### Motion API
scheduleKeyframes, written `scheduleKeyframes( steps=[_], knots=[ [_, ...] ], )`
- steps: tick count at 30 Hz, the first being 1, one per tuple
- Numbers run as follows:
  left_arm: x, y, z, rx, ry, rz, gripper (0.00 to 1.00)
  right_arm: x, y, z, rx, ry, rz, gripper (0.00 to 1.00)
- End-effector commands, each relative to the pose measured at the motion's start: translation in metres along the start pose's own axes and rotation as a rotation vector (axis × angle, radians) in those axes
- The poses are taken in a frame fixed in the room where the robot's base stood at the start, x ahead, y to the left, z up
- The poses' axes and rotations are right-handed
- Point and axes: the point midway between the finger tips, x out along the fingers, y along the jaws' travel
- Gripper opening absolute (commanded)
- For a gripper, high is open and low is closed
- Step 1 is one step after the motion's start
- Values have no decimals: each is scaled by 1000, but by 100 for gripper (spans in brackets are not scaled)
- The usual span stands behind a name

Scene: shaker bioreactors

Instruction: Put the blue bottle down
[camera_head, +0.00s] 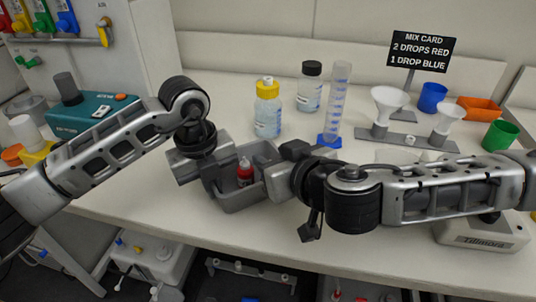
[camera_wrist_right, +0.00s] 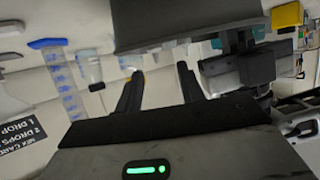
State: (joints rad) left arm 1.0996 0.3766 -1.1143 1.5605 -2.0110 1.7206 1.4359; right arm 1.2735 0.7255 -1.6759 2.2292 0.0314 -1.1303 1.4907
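A red dropper bottle (camera_head: 245,173) stands in the grey bin (camera_head: 243,202) at the front middle of the table. I cannot make out a blue dropper bottle in either view; the arms and bin walls hide part of the area. My right gripper (camera_head: 291,166) is at the bin's right side in the head view. In the right wrist view its two fingers (camera_wrist_right: 160,72) stand apart with nothing visible held between them. My left gripper (camera_head: 213,168) is at the bin's left side, and its fingertips are too hidden to tell their state.
Behind the bin stand a yellow-capped bottle (camera_head: 268,112), a black-capped bottle (camera_head: 310,88) and a graduated cylinder (camera_head: 338,104). A grey stand with white funnels (camera_head: 390,98) and blue (camera_head: 432,97), orange (camera_head: 479,108) and green (camera_head: 500,135) containers are at right. A teal device (camera_head: 92,116) is at left.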

Motion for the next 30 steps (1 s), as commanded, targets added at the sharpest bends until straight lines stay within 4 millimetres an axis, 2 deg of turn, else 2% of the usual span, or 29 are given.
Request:
scheduleKeyframes(
  steps=[3, 9, 21, 22, 24, 30],
  knots=[
    [1, 0, 0, 0, 1, 2, 0, -22, 0, 0, 2, -1, 0, 38],
    [1, 0, 0, 0, 1, 2, 0, -41, 0, 0, 1, 0, -1, 38],
    [1, 0, 0, -1, 1, 2, 0, -43, 0, 0, 0, 1, 1, 38],
    [1, 0, 0, -1, 1, 2, 12, -43, 0, 0, 0, 1, 1, 38],
    [1, 0, 0, -1, 1, 2, 29, -43, 0, 0, 0, 1, 1, 38],
    [0, 0, 0, -1, 1, 1, 29, -43, 0, 0, 0, 1, 1, 38]
  ],
)
